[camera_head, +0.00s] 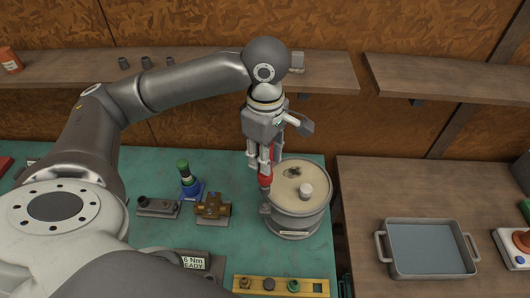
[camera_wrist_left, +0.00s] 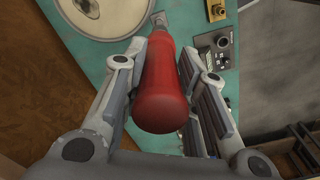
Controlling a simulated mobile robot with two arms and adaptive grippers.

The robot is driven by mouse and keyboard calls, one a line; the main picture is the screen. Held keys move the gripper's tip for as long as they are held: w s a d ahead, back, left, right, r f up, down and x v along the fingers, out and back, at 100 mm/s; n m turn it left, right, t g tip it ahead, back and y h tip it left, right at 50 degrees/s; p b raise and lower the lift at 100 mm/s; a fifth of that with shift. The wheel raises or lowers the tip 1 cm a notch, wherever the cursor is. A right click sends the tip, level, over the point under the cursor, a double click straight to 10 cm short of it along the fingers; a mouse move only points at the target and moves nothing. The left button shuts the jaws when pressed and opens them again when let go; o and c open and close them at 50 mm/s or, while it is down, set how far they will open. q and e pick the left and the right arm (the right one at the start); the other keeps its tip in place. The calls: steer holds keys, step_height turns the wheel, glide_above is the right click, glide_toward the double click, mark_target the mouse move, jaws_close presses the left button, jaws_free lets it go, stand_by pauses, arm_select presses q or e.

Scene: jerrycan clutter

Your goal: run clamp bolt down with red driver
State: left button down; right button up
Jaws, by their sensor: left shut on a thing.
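The red driver (camera_head: 266,181) is held by my left gripper (camera_head: 264,165), which is shut on its handle. The driver points down at the left side of the round drum (camera_head: 300,212) with a cream lid. Its lower end meets or lies just in front of a small grey clamp lug (camera_head: 265,209) on the drum's rim; I cannot tell if it touches the bolt, which is hidden. In the left wrist view the red handle (camera_wrist_left: 165,92) sits between both fingers, with the clamp lug (camera_wrist_left: 158,18) beyond its far end and the drum lid (camera_wrist_left: 95,14) beside it. My right gripper is not in view.
Left of the drum stand a brass block (camera_head: 212,206), a green-topped blue piece (camera_head: 188,180) and a grey fixture (camera_head: 158,208). In front are a readout box (camera_head: 195,262) and a yellow rack (camera_head: 262,285). A grey tray (camera_head: 428,250) lies on the right-hand bench.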

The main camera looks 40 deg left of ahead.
mark_target(266, 177)
arm_select(q)
steer(key=shift+w+f, duration=0.1)
steer(key=shift+f, duration=4.1)
steer(key=shift+s+f, duration=0.2)
steer(key=shift+s, duration=0.05)
stand_by(1.0)
steer(key=shift+w+r, duration=0.2)
steer(key=shift+r, duration=1)
